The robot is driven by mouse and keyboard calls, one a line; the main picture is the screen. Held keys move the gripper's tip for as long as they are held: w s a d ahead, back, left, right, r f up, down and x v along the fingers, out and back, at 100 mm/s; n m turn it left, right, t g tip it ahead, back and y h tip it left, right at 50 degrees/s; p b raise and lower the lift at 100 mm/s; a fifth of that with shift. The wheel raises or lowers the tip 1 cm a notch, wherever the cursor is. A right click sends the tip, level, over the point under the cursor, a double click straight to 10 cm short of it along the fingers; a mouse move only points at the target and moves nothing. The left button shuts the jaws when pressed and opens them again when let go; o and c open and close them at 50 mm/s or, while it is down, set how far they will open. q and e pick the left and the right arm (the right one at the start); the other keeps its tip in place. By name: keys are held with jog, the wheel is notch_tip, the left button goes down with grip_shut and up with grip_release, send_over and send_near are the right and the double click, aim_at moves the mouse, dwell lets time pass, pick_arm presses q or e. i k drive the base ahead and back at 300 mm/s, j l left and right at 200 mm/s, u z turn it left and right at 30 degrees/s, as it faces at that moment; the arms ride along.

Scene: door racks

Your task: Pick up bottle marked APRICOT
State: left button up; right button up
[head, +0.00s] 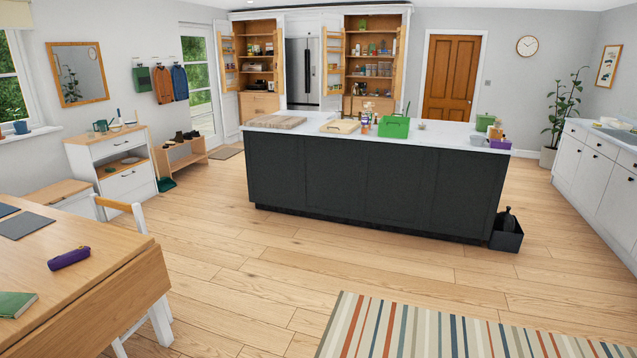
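No bottle marked APRICOT can be made out. Two tall wooden cupboards stand open at the far wall, the left one (262,29) and the right one (371,22). Their shelves hold several small items, too small to read. Racks show on the open doors, such as the left cupboard's door (228,62) and the right cupboard's door (333,60). Any labels there are too small to tell. Neither of my grippers is in view.
A dark island (370,175) stands between me and the cupboards, with a green crate (394,128) on top. A black bin (507,236) sits at its right end. A wooden table (110,258) is at near left. Wood floor (225,235) is open around the striped rug (450,330).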

aim_at(365, 114)
jog(key=i+z, duration=0.15)
jog(key=i, duration=2.45)
jog(key=i+z, duration=0.15)
jog(key=i, duration=0.3)
jog(key=i+j+z, duration=0.1)
jog(key=i, duration=0.35)
jog(key=i+j+z, duration=0.15)
jog(key=i, duration=0.3)
jog(key=i+j+z, duration=0.1)
jog(key=i, duration=0.35)
jog(key=i+j+z, duration=0.15)
jog(key=i+j, duration=0.15)
jog(key=i, duration=0.1)
